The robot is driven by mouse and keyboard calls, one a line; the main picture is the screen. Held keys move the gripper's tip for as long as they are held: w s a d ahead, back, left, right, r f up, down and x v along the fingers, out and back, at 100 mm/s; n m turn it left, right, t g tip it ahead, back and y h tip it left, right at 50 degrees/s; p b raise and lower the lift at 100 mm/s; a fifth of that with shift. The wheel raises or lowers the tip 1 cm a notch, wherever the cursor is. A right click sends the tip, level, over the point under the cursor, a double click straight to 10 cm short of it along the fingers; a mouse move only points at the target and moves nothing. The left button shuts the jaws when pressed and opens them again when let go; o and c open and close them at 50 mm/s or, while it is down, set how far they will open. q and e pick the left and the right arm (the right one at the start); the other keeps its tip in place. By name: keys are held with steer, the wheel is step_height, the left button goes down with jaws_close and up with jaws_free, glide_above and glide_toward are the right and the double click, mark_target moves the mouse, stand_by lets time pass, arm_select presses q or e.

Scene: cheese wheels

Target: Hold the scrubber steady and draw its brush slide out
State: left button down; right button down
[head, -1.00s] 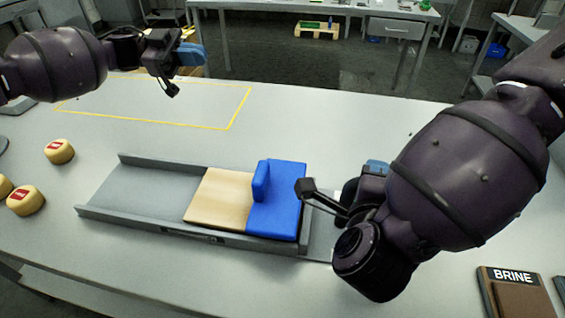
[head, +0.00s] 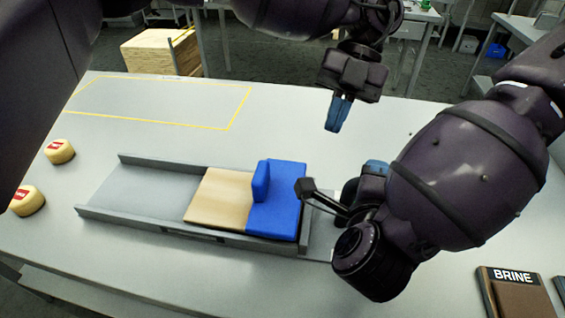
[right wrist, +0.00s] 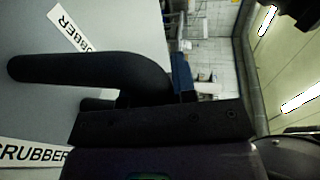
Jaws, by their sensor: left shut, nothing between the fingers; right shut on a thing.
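The scrubber (head: 135,187) is a long grey channel with low walls, lying flat on the table in the head view. Its brush slide, a tan board (head: 217,196) with a blue end block (head: 280,200) and upright blue fin (head: 261,181), sits in the channel's right part. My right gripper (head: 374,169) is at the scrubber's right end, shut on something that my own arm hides. The right wrist view shows a dark curved bar and SCRUBBER labels (right wrist: 73,30), but no clear grip. My left gripper (head: 337,118) is shut and empty, pointing down, behind and right of the fin, apart from it.
Yellow cheese wheels (head: 59,151) stand left of the scrubber. A yellow taped outline (head: 228,128) marks the table's back left. A brown BRINE board (head: 515,298) lies at the front right. The table between outline and scrubber is clear.

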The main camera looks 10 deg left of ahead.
arm_select(q)
steer(key=d+m+t+y, duration=0.1)
steer(key=t+y, duration=0.1)
steer(key=y, duration=0.1)
glide_toward(267, 185)
steer(key=f, duration=0.1)
steer(key=s+d+f, duration=0.1)
steer(key=d+f, duration=0.1)
steer(key=f, duration=0.1)
steer(key=shift+s+d, duration=0.1)
steer(key=shift+s, duration=0.25)
steer(key=a, duration=0.3)
steer(key=shift+s+f, duration=0.2)
steer(key=shift+f, duration=0.15)
steer(key=shift+a, duration=0.75)
steer(key=shift+a, duration=0.1)
steer(key=a, duration=2.2)
steer(key=shift+s, duration=0.3)
steer(key=w+d+r, duration=0.4)
steer(key=d+r, duration=0.4)
steer(key=shift+d, duration=0.3)
